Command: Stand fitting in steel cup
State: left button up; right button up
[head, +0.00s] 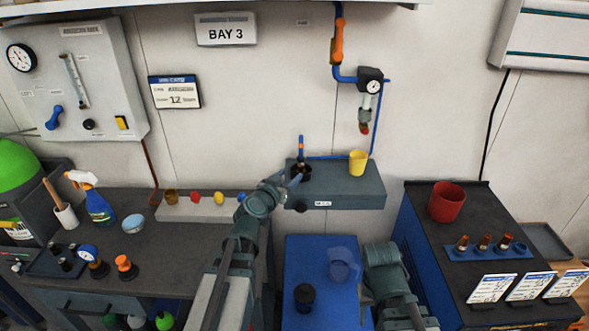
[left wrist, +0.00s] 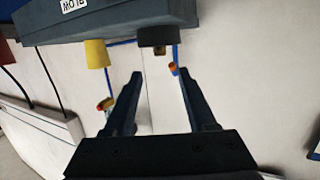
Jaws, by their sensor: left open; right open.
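A small dark cup (head: 304,172), likely the steel cup, stands on the grey box at the back. It also shows in the upside-down left wrist view (left wrist: 153,36). A small brownish piece (left wrist: 160,50) shows at its mouth. I cannot tell whether that is the fitting. My left gripper (head: 293,182) is open close in front of the cup and partly covers it. In the left wrist view the gap between its fingers (left wrist: 158,85) is empty. The end of my right arm, with its gripper (head: 383,257), is low at the centre right; its fingers are not clear.
A yellow cup (head: 358,163) stands on the grey box (head: 345,190), right of the dark cup. A wall pipe (head: 335,157) runs behind. A translucent blue cup (head: 343,264) and dark object (head: 304,297) stand on the blue surface (head: 320,246). A blue rack (head: 486,253) holds capped fittings beside a red cup (head: 446,202).

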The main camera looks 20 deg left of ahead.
pick_arm(q)
jog(key=shift+v, duration=0.8)
jog(key=s+d+f+m+g+h, duration=0.2)
jog(key=s+d+f+g, duration=0.4)
jog(key=d, duration=0.4)
jog(key=s+d+f+m+g+h, duration=0.1)
jog(key=s+d+f+m+g, duration=0.1)
jog(key=s+d+f+g, duration=0.45)
jog(key=s+d+f+n+g+y, duration=0.1)
jog(key=s+f+g+y, duration=0.2)
jog(key=s, duration=0.9)
notch_tip(320, 180, down, 2)
jog(key=y, duration=0.3)
jog(key=shift+d, duration=0.3)
